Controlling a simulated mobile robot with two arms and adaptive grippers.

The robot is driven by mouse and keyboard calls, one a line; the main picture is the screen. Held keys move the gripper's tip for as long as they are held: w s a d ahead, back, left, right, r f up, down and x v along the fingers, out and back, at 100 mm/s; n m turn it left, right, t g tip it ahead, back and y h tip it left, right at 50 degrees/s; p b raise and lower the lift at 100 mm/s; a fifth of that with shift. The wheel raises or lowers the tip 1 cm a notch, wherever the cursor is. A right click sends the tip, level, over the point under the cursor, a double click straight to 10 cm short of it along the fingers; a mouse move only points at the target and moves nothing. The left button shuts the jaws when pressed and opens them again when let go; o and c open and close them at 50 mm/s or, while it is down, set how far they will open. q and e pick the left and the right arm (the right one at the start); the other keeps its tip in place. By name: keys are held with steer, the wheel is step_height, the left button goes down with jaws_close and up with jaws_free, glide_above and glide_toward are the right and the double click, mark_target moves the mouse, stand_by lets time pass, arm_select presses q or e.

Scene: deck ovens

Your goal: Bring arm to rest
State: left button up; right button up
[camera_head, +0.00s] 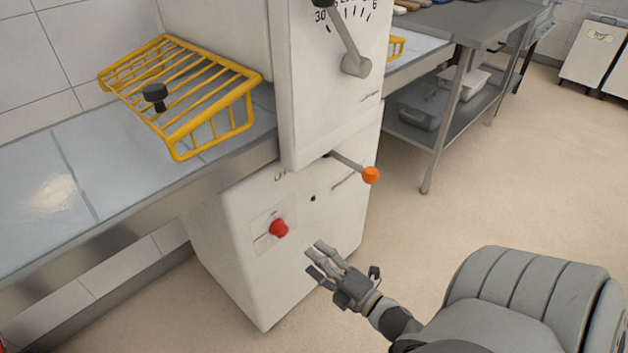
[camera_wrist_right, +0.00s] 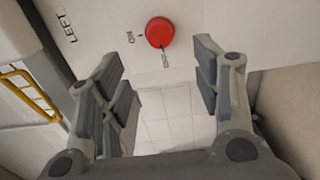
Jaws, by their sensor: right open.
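My right gripper (camera_head: 322,262) is open and empty in the head view, low in front of the white machine's lower body (camera_head: 230,250). It is below and to the right of a red knob (camera_head: 279,228) and apart from it. In the right wrist view the two fingers of my right gripper (camera_wrist_right: 160,95) stand wide apart with nothing between them. The red knob shows beyond the fingertips in that view (camera_wrist_right: 159,32), near the lettering "ON". My left gripper is in neither view.
An orange-tipped lever (camera_head: 371,175) sticks out above and right of my right gripper. A yellow wire rack (camera_head: 185,85) stands on the tiled counter (camera_head: 60,190) at left. A steel table (camera_head: 470,22) with a lower shelf is at the back right. The floor between is clear.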

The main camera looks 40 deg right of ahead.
stand_by(0.5)
steer(key=s+a+f+m+g+h, duration=0.1)
steer(key=s+a+f+m+g, duration=0.3)
steer(key=f, duration=0.3)
steer(key=s+a+f+m+g+h, duration=0.1)
steer(key=s+f+m+g, duration=0.1)
steer(key=f+m+g, duration=0.35)
steer(key=s+a+f+m+g, duration=0.25)
steer(key=f+m, duration=0.25)
steer(key=f, duration=0.4)
steer(key=s+a+f+m+g, duration=0.2)
steer(key=s+a+f+g, duration=0.15)
steer(key=s+a, duration=0.2)
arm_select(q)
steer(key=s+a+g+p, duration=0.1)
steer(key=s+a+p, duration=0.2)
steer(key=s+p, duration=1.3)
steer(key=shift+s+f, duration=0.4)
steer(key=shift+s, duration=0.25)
arm_select(e)
steer(key=s+d+f+g, duration=0.1)
steer(key=s+d, duration=0.2)
steer(key=s, duration=1.5)
steer(key=shift+s, duration=0.3)
